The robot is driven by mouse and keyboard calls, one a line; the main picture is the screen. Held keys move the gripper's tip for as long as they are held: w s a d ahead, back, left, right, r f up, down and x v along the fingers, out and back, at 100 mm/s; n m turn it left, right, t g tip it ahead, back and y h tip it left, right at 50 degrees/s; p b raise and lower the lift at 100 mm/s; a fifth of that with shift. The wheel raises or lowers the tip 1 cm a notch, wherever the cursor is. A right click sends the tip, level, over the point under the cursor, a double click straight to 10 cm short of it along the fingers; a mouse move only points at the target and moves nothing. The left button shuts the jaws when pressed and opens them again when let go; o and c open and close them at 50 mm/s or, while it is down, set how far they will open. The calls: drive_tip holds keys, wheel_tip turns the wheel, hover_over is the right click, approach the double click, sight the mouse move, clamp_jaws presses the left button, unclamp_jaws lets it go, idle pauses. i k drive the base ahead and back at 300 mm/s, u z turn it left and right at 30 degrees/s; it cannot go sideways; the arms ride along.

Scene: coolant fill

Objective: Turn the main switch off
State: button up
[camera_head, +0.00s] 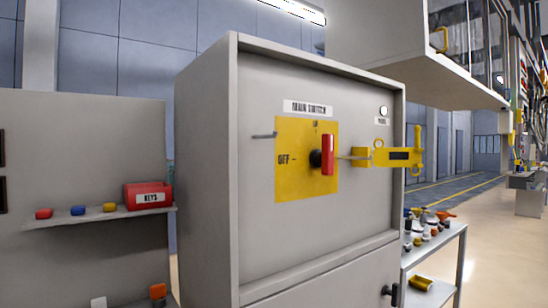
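The main switch has a red handle (328,155) on a dark round hub (315,158), in the middle of a yellow plate (295,185). The handle stands upright. The plate has a small, blurred mark at its top and the word OFF at its left. A label (308,108) reading MAIN SWITCH is above the plate.
The grey cabinet (205,170) carries the switch. A small peg (264,135) juts out left of the plate. At left, a shelf (90,217) holds a red KEYS box (148,196). At right, a cart (445,240) holds small coloured items. Open floor (500,270) lies at far right.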

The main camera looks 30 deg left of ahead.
sight(324, 158)
drive_tip(key=u, duration=1.15)
